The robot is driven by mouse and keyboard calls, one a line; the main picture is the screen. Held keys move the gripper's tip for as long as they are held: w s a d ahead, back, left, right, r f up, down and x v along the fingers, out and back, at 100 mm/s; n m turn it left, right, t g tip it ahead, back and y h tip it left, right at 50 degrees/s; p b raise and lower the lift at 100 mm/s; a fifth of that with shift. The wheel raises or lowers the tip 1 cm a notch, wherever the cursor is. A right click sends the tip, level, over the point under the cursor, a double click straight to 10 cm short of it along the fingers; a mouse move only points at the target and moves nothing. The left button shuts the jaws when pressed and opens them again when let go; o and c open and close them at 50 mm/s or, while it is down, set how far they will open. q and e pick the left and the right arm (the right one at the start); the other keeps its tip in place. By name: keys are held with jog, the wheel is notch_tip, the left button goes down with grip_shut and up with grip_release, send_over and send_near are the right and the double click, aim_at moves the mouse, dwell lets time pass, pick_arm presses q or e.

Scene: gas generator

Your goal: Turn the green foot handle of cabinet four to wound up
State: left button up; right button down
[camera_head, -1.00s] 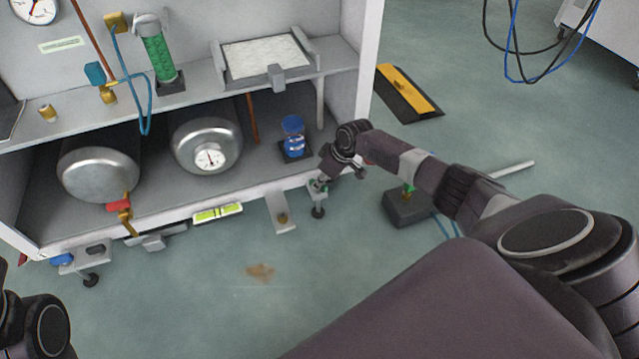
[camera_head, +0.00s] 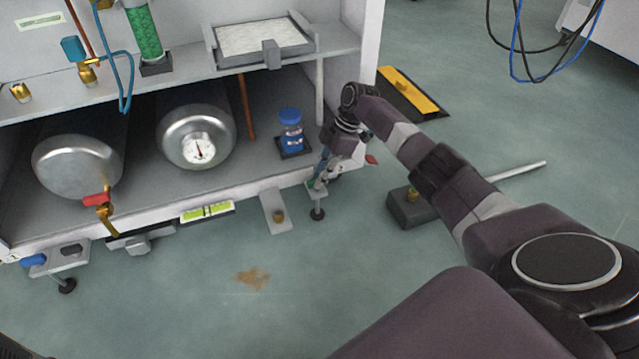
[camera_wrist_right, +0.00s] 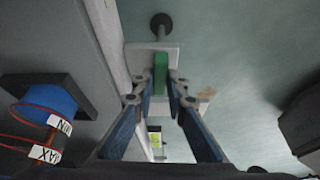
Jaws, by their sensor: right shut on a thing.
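The green foot handle (camera_wrist_right: 160,74) lies between the fingertips of my right gripper in the right wrist view. In the head view the right gripper (camera_head: 319,174) reaches down to the cabinet's front right corner, shut on the green handle (camera_head: 312,184), which is mostly hidden there by the fingers. The handle sits on a light bracket with a dark round foot (camera_head: 317,214) below it, on or close to the floor. The foot also shows in the right wrist view (camera_wrist_right: 161,24). My left gripper is out of view.
A spirit level (camera_head: 207,212) sits on the cabinet's front edge. A blue foot handle (camera_head: 33,260) is at the left corner. A dark block (camera_head: 411,208) lies on the floor at right.

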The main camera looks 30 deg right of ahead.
jog(key=shift+a+f+n+b, duration=0.1)
jog(key=shift+n+b, duration=0.3)
jog(key=shift+n, duration=0.1)
jog(key=c, duration=1.9)
grip_release()
jog(key=shift+c, duration=0.2)
jog(key=shift+r, duration=0.3)
jog(key=v, duration=0.7)
jog(key=shift+w, duration=0.15)
